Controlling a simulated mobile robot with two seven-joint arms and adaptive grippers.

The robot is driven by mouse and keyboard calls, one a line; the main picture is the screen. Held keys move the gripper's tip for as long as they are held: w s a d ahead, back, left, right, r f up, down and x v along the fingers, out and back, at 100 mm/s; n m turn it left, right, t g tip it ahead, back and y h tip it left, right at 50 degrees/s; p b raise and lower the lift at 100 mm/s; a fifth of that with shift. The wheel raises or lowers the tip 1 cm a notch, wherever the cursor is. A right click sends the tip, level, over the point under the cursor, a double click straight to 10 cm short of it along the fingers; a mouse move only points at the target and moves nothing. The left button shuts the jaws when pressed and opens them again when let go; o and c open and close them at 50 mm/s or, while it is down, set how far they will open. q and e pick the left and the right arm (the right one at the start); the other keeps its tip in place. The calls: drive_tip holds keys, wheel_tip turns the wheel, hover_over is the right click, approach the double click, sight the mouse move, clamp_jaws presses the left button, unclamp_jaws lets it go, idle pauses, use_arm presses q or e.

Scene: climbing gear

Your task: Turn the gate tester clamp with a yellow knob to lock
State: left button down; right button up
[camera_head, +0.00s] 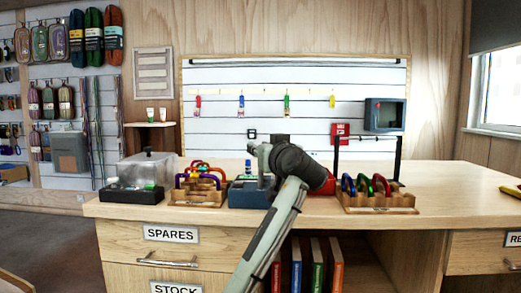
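I cannot make out a gate tester clamp with a yellow knob; it may be hidden behind my arm. One of my arms rises from the bottom middle and bends over the bench, and I cannot tell surely which arm it is. Its gripper does not show. The bent joint covers part of a blue device (248,196) and of a red device (326,186) on the bench. A black frame (398,158) with upright posts stands right of the red device. A small black and yellow thing (512,191) lies at the right edge, cut off. My other arm is not in view.
Wooden racks of coloured carabiners stand left (202,190) and right (378,198) of my arm. A clear-lidded box (148,170) stands at the left end. A board with hanging coloured gear (220,75) is behind.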

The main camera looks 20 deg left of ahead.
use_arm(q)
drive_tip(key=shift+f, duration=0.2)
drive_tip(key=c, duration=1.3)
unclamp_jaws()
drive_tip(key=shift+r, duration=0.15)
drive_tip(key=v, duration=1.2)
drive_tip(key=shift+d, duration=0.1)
